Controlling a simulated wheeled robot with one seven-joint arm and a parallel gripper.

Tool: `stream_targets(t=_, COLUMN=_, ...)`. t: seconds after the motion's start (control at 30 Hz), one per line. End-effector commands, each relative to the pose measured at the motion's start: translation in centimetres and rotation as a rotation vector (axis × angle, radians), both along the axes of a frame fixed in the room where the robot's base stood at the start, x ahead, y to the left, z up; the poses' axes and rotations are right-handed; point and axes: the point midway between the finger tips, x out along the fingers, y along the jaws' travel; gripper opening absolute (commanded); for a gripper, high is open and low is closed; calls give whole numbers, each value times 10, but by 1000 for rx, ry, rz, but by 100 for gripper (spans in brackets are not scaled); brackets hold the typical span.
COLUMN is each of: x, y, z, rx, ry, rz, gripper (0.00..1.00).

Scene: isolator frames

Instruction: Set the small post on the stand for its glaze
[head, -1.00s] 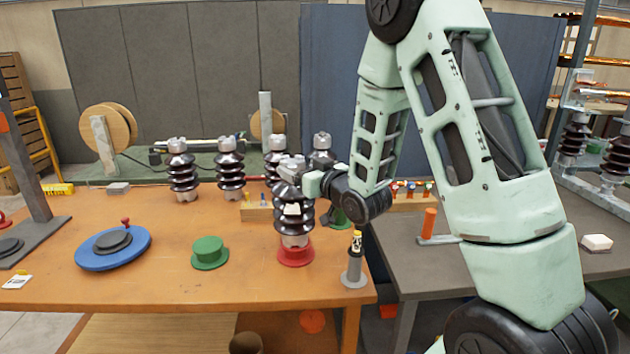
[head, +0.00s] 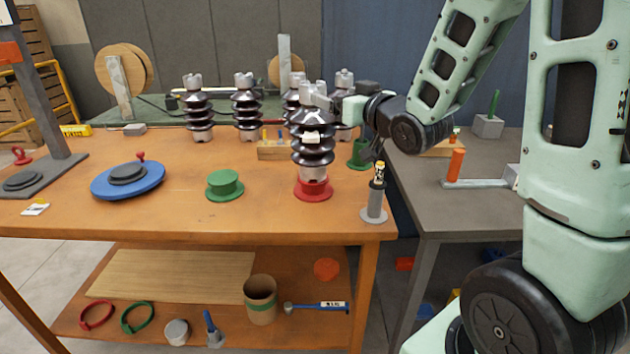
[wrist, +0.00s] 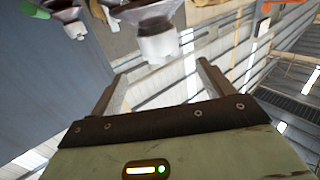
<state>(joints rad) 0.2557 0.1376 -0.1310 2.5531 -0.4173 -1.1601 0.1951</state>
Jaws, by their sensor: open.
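A dark brown ribbed post (head: 312,155) with grey metal ends stands upright on the red stand (head: 313,190) near the table's right front. It bears a pale label. My gripper (head: 326,103) is beside the post's upper end, on its right in the head view. In the wrist view my gripper (wrist: 160,82) has its two fingers apart with nothing between them. A post's pale metal end (wrist: 157,44) shows just beyond the fingers. An empty green stand (head: 224,187) is left of the red one. Whether a finger touches the post is unclear.
Several similar posts (head: 198,108) stand at the back; one is partly hidden behind my gripper. A blue turntable (head: 128,182) lies at left. A grey pedestal (head: 374,205) with a small yellow-topped item stands close at the right front corner. The front middle is clear.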

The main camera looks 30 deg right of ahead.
Motion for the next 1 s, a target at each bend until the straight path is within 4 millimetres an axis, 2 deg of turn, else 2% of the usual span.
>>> stream_targets(t=0.13, x=1, y=3, z=-1, rx=0, ry=12, rz=4, gripper=80)
stream_targets(t=0.23, x=4, y=22, z=-11, rx=0, ry=76, rz=23, gripper=80)
stream_targets(t=0.37, x=4, y=74, z=-40, rx=-8, ry=263, rz=81, gripper=80)
stream_targets(t=0.47, x=-12, y=126, z=-69, rx=-34, ry=456, rz=146, gripper=80)
stream_targets(t=0.57, x=-44, y=177, z=-96, rx=-80, ry=663, rz=224, gripper=80)
stream_targets(t=0.67, x=-91, y=222, z=-119, rx=-147, ry=872, rz=309, gripper=80)
stream_targets(t=0.7, x=-113, y=237, z=-126, rx=-179, ry=955, rz=345, gripper=80)
stream_targets(t=0.83, x=-189, y=271, z=-141, rx=-298, ry=1199, rz=449, gripper=80)
stream_targets(t=0.9, x=-224, y=279, z=-144, rx=-359, ry=1302, rz=494, gripper=80)
stream_targets(t=1.0, x=-261, y=284, z=-145, rx=-429, ry=1412, rz=537, gripper=80)
